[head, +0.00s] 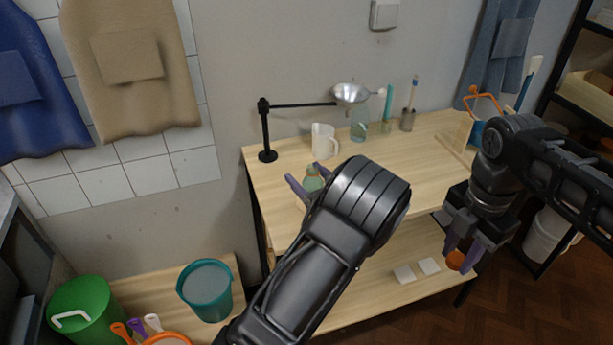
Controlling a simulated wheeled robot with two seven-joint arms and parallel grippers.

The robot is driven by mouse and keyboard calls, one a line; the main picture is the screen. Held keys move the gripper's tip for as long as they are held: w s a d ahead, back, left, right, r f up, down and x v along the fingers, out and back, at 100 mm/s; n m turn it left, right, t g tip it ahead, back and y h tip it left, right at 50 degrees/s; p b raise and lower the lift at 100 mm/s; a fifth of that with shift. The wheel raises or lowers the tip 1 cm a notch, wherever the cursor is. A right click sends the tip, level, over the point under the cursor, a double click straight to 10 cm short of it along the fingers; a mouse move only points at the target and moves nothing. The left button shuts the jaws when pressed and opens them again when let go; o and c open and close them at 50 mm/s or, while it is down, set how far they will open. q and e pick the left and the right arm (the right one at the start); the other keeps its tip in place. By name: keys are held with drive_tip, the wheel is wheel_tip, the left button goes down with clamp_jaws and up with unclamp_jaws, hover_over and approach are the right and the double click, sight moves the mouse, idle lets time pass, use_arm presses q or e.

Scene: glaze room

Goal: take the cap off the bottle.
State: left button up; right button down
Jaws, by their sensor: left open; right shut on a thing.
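The bottle (313,183), pale green with a lighter top, stands on the wooden table near its left front edge. My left arm hides its lower part. My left gripper (309,179) is open, with its purple fingers on either side of the bottle; I cannot tell if they touch it. My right gripper (461,252) is off the table's right front side, pointing down. It is shut on a small round orange-brown cap (455,260), well apart from the bottle.
A white jug (324,141), a metal funnel (350,94) on a black stand above a glass vessel (359,131), and a brush pot (407,120) stand at the table's back. A teal bucket (205,290) stands lower left.

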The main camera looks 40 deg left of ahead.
use_arm(q)
drive_tip(key=v, duration=0.4)
drive_tip(key=b+v, duration=0.1)
drive_tip(key=v, duration=0.3)
drive_tip(key=b+v, duration=0.1)
drive_tip(key=v, duration=0.3)
drive_tip(key=shift+r, duration=0.3)
use_arm(e)
drive_tip(key=shift+f, duration=0.85)
drive_tip(key=shift+d, duration=0.1)
